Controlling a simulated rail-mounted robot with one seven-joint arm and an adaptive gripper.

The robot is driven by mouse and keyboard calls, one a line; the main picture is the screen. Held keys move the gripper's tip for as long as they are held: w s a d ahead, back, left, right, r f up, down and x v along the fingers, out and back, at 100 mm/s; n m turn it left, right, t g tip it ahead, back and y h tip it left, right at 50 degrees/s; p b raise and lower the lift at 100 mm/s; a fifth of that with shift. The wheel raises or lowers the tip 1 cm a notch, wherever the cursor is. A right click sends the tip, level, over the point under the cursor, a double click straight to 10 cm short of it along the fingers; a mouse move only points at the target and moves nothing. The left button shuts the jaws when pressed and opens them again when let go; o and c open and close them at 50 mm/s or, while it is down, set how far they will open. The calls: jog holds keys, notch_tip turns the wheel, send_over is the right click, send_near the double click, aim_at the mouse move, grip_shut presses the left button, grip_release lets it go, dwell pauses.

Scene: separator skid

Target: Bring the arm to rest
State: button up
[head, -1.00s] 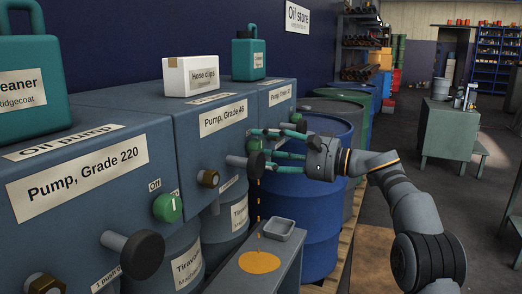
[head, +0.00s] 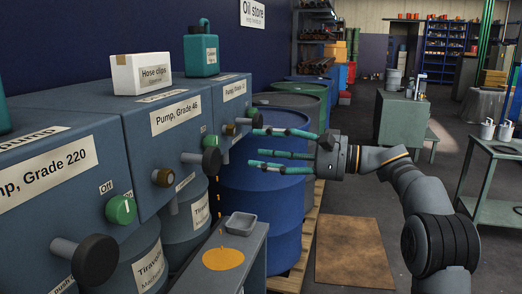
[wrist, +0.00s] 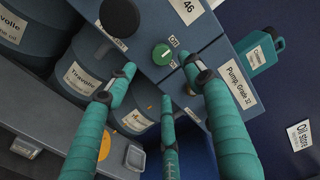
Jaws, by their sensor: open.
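My gripper (head: 256,150) has three teal fingers, spread apart with nothing between them. In the head view it points left toward the pump cabinets, in front of a blue drum (head: 262,200). Its fingertips appear to the right of the Grade 46 pump's green knob (head: 210,141) and black handle (head: 205,160); the exact gap is hard to judge. In the wrist view the open fingers (wrist: 163,78) appear in front of the cabinets, with the green knob beyond them. The Grade 32 pump label (wrist: 240,85) shows at right.
The Grade 220 pump (head: 45,180) has a protruding black handle (head: 95,260). A small bench (head: 258,245) bears a grey tray (head: 240,223) and an orange disc (head: 223,259). A hose clips box (head: 142,74) sits on top. Floor at right is partly open, beside a green table (head: 495,170).

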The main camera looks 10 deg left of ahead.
aim_at(216, 145)
jog(key=a, duration=0.4)
jog(key=w+a, duration=0.1)
jog(key=a, duration=0.7)
jog(key=shift+w, duration=0.2)
jog(key=shift+d, duration=0.1)
